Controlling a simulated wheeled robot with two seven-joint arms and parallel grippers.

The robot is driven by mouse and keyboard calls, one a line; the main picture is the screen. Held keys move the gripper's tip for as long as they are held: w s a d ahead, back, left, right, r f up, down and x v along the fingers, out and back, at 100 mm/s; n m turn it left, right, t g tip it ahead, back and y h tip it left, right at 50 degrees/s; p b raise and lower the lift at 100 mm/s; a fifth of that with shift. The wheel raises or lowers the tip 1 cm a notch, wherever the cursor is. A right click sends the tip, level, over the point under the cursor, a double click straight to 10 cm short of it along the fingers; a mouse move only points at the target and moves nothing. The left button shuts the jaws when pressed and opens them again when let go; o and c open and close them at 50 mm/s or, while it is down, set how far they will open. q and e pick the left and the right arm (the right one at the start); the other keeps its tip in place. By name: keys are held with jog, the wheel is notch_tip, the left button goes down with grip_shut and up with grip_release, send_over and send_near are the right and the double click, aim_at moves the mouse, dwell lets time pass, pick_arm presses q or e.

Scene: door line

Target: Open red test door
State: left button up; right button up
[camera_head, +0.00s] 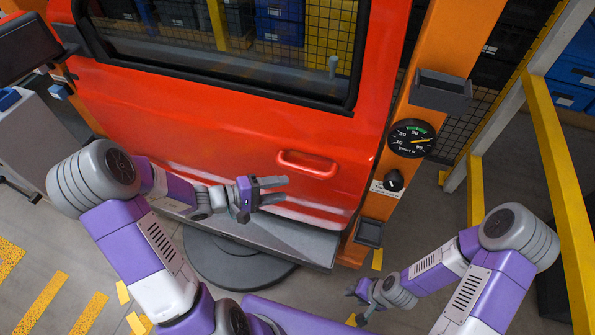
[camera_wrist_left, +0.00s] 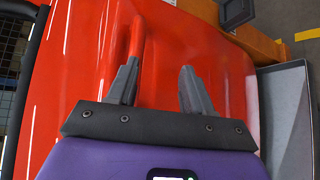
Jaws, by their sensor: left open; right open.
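The red door (camera_head: 232,120) stands upright with a window in its upper half. Its red handle (camera_head: 308,164) is at the lower right of the door panel. My left gripper (camera_head: 286,190) is open in front of the door, a little below and left of the handle in the head view. In the left wrist view, the handle (camera_wrist_left: 136,38) rises just beyond the left finger, and the open fingers (camera_wrist_left: 158,84) have nothing visible between them. I cannot tell whether a finger touches the handle. My right gripper (camera_head: 356,300) is open and empty, low at the right, away from the door.
An orange post (camera_head: 437,50) with a round gauge (camera_head: 412,138) and a black knob (camera_head: 393,181) stands right of the door. A grey ledge (camera_head: 300,243) and round base (camera_head: 235,265) lie below it. Yellow rails (camera_head: 556,180) stand at the right.

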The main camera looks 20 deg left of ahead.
aim_at(298, 171)
pick_arm(q)
jog(key=w+d, duration=0.1)
jog(key=w, duration=0.1)
jog(key=w+d+r+t+b, duration=0.1)
jog(key=w, duration=0.1)
jog(key=w+d+t, duration=0.1)
jog(key=w, duration=0.1)
jog(key=shift+w+d+r, duration=0.15)
jog(key=shift+w+d, duration=0.05)
jog(key=shift+d, duration=0.2)
grip_shut()
